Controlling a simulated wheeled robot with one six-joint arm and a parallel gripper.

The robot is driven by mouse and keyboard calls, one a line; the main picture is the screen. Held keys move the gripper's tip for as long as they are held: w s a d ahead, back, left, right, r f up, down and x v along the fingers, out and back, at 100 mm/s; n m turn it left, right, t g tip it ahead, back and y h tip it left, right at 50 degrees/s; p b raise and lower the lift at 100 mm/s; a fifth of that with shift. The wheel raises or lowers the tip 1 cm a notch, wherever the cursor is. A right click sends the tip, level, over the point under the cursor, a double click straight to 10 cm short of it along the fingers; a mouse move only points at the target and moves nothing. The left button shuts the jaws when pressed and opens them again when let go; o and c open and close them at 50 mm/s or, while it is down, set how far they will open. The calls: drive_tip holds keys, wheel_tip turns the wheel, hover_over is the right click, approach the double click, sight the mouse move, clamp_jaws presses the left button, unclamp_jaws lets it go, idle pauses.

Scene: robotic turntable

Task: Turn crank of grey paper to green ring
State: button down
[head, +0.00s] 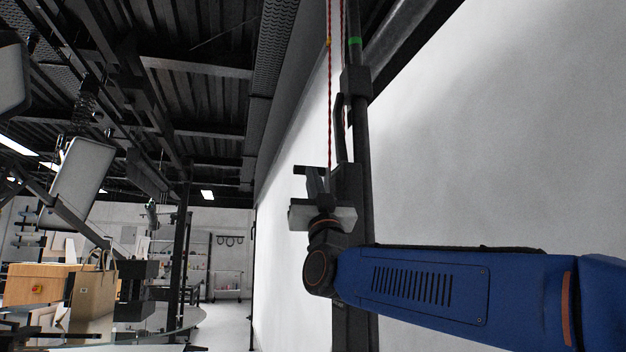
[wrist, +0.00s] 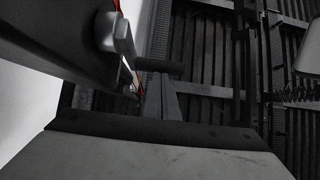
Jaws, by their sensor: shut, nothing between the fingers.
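A large grey paper (head: 500,150) hangs at the right in the head view. A dark upright pole stands along its edge and has a green ring (head: 355,41) near the top. A dark bent handle (head: 341,130), which looks like the crank, stands beside the pole. A red beaded chain (head: 329,85) hangs to its left; red also shows in the wrist view (wrist: 126,78). My gripper (head: 317,172) points upward just below and left of the handle. It is shut and empty, and appears apart from the handle. In the wrist view its fingers (wrist: 160,98) show close together.
A dark ceiling with beams (head: 195,66) is overhead. At the left are a hanging panel (head: 78,180), a paper bag (head: 95,292) and a wooden box (head: 35,284). Open floor (head: 238,325) shows left of the paper.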

drive_tip(key=w, duration=0.1)
drive_tip(key=w+g, duration=0.1)
drive_tip(key=w+r+g, duration=0.1)
drive_tip(key=shift+a+r+h, duration=0.1)
drive_tip(key=shift+a+h, duration=0.3)
drive_tip(key=shift+w+a+g, duration=0.1)
drive_tip(key=shift+w+g, duration=0.15)
drive_tip(key=shift+g, duration=0.35)
drive_tip(key=shift+w+a+f, duration=0.2)
drive_tip(key=shift+w, duration=0.55)
drive_tip(key=shift+w+a+f, duration=0.15)
drive_tip(key=shift+w+a, duration=0.05)
drive_tip(key=shift+w, duration=0.5)
drive_tip(key=shift+w, duration=0.1)
idle(1.0)
